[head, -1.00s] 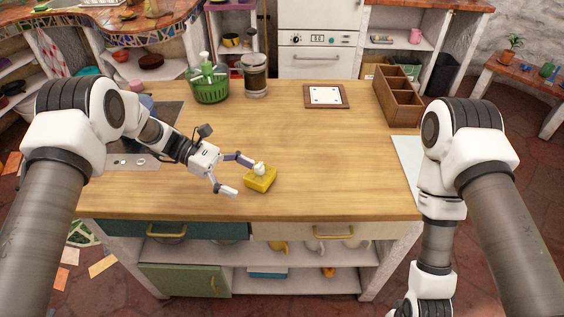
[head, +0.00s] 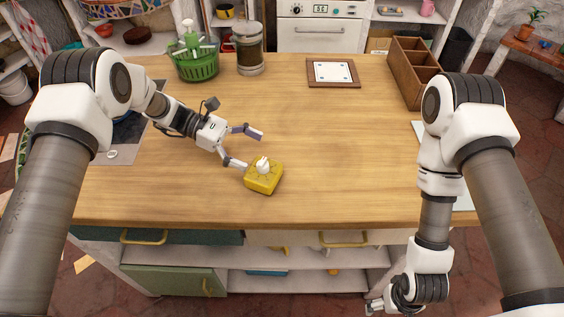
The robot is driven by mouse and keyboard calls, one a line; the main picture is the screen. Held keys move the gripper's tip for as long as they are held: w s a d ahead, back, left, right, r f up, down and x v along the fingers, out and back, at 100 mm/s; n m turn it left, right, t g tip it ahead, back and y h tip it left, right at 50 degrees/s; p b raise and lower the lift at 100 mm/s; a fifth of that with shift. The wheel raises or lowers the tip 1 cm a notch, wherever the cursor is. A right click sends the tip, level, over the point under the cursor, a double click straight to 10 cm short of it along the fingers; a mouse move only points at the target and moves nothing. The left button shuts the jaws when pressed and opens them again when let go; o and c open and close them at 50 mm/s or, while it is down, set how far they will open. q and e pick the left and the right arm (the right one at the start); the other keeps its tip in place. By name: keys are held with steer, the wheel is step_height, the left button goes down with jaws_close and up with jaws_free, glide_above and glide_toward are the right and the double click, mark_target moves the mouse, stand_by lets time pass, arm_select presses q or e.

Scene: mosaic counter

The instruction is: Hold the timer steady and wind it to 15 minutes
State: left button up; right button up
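The timer is a yellow block (head: 263,179) with a white knob (head: 262,163) on its top face. It sits on the wooden counter, left of the middle, near the front edge. My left gripper (head: 246,149) is open, with its fingers spread just up and left of the timer. Its lower fingertip is close to the timer's left corner; I cannot tell whether they touch. My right gripper (head: 378,306) hangs low in front of the counter, at the bottom of the view. It is small and partly hidden by its arm, so its fingers cannot be read.
A green basket (head: 197,68) and a glass jar (head: 249,55) stand at the back left. A framed tile board (head: 313,84) lies at the back, and a wooden compartment box (head: 394,80) stands at the back right. The counter's middle is clear.

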mark_target(278, 163)
arm_select(q)
steer(key=x, duration=0.7)
steer(key=shift+s+d, duration=0.2)
steer(key=shift+d, duration=0.05)
jaws_close()
steer(key=shift+c, duration=0.8)
jaws_free()
